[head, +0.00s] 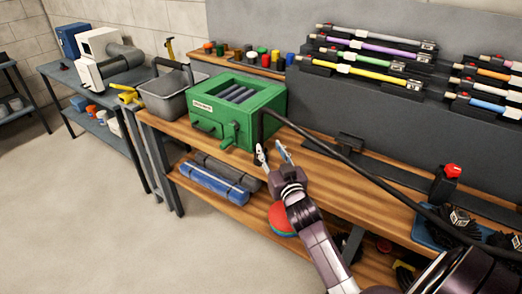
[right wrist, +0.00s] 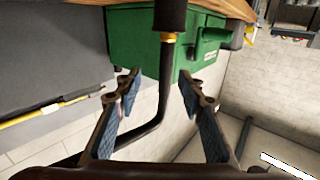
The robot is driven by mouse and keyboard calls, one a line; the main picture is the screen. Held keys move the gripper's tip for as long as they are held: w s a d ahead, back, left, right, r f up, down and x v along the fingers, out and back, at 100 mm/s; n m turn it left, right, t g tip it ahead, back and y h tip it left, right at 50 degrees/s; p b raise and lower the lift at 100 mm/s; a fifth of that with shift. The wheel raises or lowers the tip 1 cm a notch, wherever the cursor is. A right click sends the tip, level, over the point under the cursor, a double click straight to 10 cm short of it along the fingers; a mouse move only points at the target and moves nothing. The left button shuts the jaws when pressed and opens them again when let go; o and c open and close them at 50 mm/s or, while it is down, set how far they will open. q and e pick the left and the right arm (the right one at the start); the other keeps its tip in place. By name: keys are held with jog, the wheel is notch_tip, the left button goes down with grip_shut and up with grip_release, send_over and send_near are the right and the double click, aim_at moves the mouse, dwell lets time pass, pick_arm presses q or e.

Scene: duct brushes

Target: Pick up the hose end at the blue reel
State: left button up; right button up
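A black hose (head: 345,158) runs from the right side of the green box (head: 245,112) down to the lower right of the head view. In the right wrist view, a thick black grip with a brass collar (right wrist: 168,37) leads into the thinner black hose (right wrist: 167,75). My right gripper (head: 270,150) is open beside the green box's near right corner. In the right wrist view its fingers (right wrist: 160,82) stand apart on either side of the hose, neither visibly touching it; the depth is unclear. I cannot make out a blue reel. My left gripper is not in view.
Coloured rods (head: 370,55) hang on the back panel. A blue rolled mat (head: 208,182) lies on the lower shelf. The floor at left is clear.

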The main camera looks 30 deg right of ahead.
aim_at(261, 137)
jog(key=x, duration=0.4)
jog(key=a+p+x, duration=0.1)
jog(key=x, duration=0.2)
jog(key=shift+w+r, duration=0.1)
jog(key=shift+r, duration=0.3)
jog(key=shift+w+d, duration=0.15)
jog(key=shift+w, duration=0.25)
grip_shut()
